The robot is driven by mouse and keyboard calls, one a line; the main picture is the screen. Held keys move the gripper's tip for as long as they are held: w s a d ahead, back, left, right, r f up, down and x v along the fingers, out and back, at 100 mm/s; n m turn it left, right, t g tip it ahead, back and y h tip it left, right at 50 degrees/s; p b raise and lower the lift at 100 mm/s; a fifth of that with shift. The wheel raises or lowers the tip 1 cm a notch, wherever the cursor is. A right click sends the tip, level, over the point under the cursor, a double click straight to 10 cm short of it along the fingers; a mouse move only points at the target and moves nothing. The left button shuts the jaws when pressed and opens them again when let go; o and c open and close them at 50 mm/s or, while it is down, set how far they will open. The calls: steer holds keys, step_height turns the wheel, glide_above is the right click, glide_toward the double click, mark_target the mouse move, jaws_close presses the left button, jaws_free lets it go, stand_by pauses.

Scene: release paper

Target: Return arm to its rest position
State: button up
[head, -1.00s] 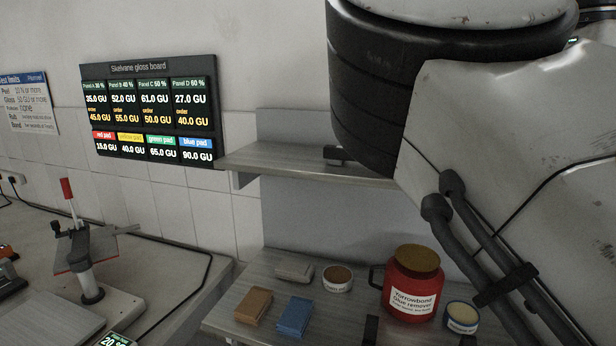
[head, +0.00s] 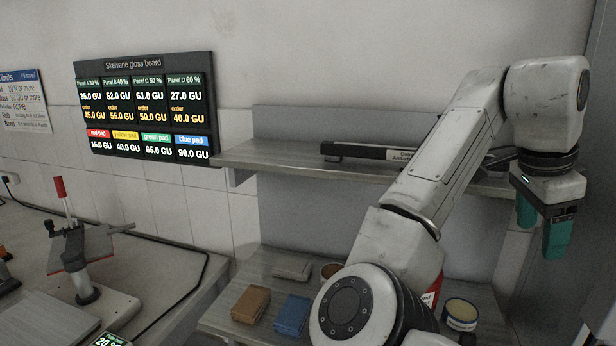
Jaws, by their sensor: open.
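My gripper (head: 541,232) hangs at the right side of the head view, fingers pointing down. Its two teal fingers are apart with nothing between them, so it is open and empty. My white arm rises from the bottom middle, bends at the upper right and covers part of the shelf and bench. The gripper is to the right of the shelf's items and above the level of the bench, apart from everything I can see.
A shelf (head: 262,160) holds a dark, flat labelled item (head: 365,152). On the bench below are a brown block (head: 250,304), a blue block (head: 292,314), a grey block (head: 291,268), a tin (head: 461,314) and a mostly hidden red container (head: 432,294). A gloss board (head: 146,105) hangs at left.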

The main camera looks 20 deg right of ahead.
steer(key=s+f+n+t+h+b, duration=0.1)
steer(key=s+f+n+t+h, duration=0.2)
steer(key=f+n, duration=1.65)
steer(key=s+a+f+y, duration=0.2)
steer(key=s+a+f, duration=0.3)
steer(key=f, duration=0.4)
steer(key=s+a+f+n+g+y+b, duration=0.1)
steer(key=s+a+f+y, duration=0.1)
steer(key=s+a+f, duration=0.4)
steer(key=s+a+f+n+g+y, duration=0.1)
steer(key=s+a+f, duration=0.5)
steer(key=f, duration=0.6)
steer(key=shift+s+y, duration=0.6)
steer(key=shift+s, duration=0.3)
